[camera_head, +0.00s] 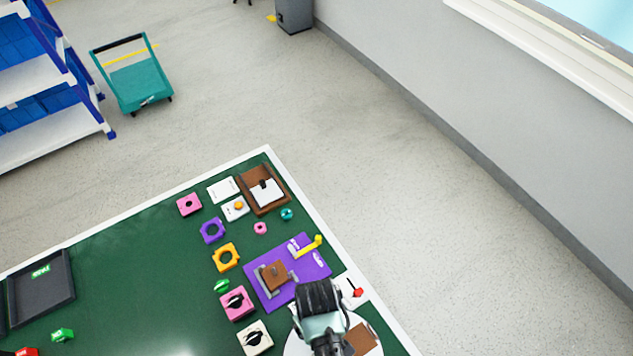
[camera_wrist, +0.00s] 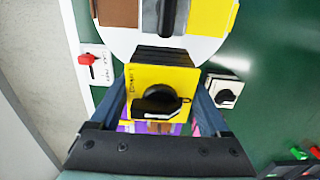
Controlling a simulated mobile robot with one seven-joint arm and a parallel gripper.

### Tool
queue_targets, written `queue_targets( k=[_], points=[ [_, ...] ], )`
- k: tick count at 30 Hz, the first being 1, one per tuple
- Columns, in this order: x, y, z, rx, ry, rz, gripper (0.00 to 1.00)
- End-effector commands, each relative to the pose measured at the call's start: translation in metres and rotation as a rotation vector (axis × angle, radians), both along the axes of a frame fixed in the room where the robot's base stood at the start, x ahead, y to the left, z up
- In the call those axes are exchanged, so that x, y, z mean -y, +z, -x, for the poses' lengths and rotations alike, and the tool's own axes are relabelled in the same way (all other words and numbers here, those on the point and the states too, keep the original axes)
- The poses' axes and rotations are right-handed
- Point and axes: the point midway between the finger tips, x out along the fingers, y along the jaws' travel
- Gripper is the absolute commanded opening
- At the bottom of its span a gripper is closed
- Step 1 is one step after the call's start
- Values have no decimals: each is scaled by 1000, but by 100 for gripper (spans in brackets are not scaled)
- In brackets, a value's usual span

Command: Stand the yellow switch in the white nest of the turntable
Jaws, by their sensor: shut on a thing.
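The yellow switch (camera_wrist: 160,88) has a round black knob and sits between the two fingers of my gripper (camera_wrist: 163,85) in the wrist view. My gripper is shut on it. In the head view my gripper (camera_head: 318,300) hides the switch and covers part of the turntable (camera_head: 294,346). The turntable is a white disc with a brown patch, and in the wrist view its rim (camera_wrist: 122,44) lies just beyond the switch. A brown patch (camera_wrist: 118,12) and a yellow patch (camera_wrist: 212,16) show on it, with a dark upright part between them. I cannot make out the white nest.
A purple board (camera_head: 315,266) with a brown block and a yellow handle lies beside my gripper. A white plate with a red lever (camera_head: 358,292) sits near the table edge. A white switch (camera_head: 255,338) and a pink switch (camera_head: 237,303) stand left. The table's middle left is clear.

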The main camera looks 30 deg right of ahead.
Motion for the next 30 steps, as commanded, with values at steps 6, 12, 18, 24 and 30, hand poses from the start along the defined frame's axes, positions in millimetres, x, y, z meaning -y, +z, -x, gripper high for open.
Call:
queue_targets(
  k=[6,12,18,24,30],
  points=[
    [0,-15,0,1,0,0,31],
    [0,-27,0,1,0,0,31],
    [0,-38,0,1,0,1,31],
    [0,-49,0,1,0,0,31],
    [0,-60,-1,2,0,1,31]
  ],
)
